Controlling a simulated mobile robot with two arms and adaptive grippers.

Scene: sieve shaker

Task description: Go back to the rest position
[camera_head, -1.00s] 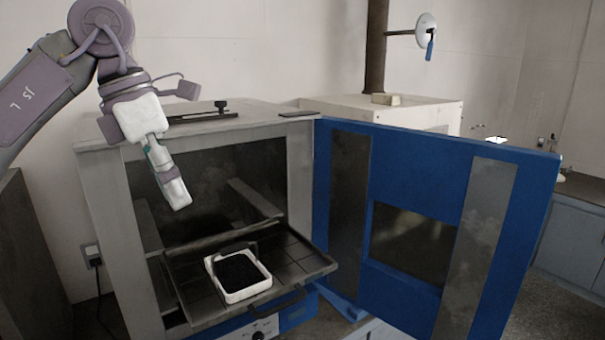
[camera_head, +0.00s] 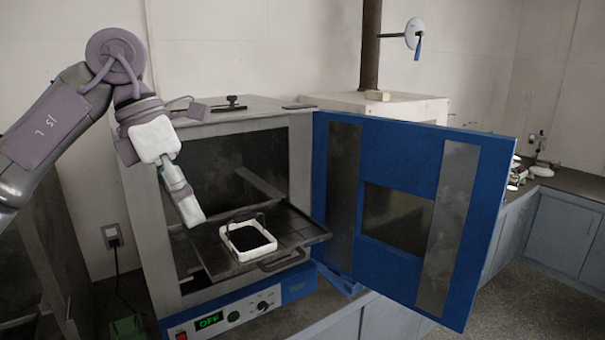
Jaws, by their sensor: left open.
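My left gripper (camera_head: 197,219) hangs from the arm at the left, in front of the left side of the oven opening. Its fingers point down and look empty. They overlap the left part of the pulled-out tray in the picture. A white square container (camera_head: 228,246) with dark material inside sits on the oven's dark tray (camera_head: 292,237), to the right of the fingertips and apart from them. My right gripper is not in view.
The oven (camera_head: 140,235) has its blue door (camera_head: 400,275) swung wide open to the right. Its front panel (camera_head: 209,321) shows a green OFF display. Grey cabinets (camera_head: 565,235) stand at the far right, with open floor (camera_head: 530,308) before them.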

